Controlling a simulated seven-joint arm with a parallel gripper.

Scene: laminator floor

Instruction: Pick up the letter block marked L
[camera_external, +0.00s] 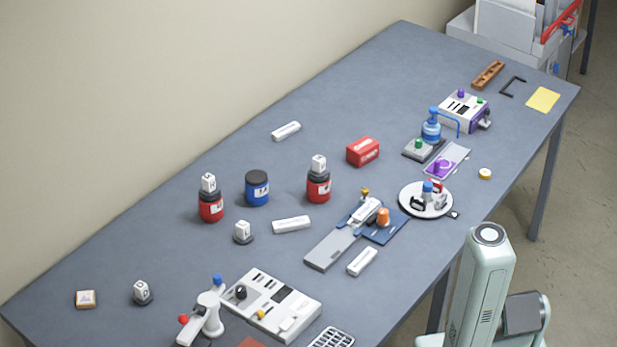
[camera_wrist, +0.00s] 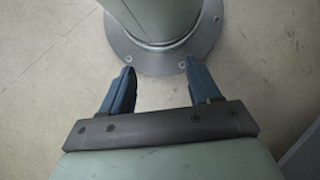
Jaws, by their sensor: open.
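Several white letter blocks show in the external view, but their dark letters are too small to read surely, so I cannot tell which is marked L. One block (camera_external: 208,182) sits on a red jar with a dark lid, and another (camera_external: 318,163) sits on a second red jar. A third block (camera_external: 242,229) and a fourth block (camera_external: 140,289) each stand on a small dark round base on the table. My gripper (camera_wrist: 158,72) is open and empty in the wrist view, above the bare floor by my base. It is away from the blocks.
The long grey table (camera_external: 110,243) also holds a blue jar (camera_external: 256,188), a red box (camera_external: 362,152), a white round tray (camera_external: 410,208), a blue pump bottle (camera_external: 431,127) and a white panel device (camera_external: 275,301). The wall-side strip of table is mostly clear.

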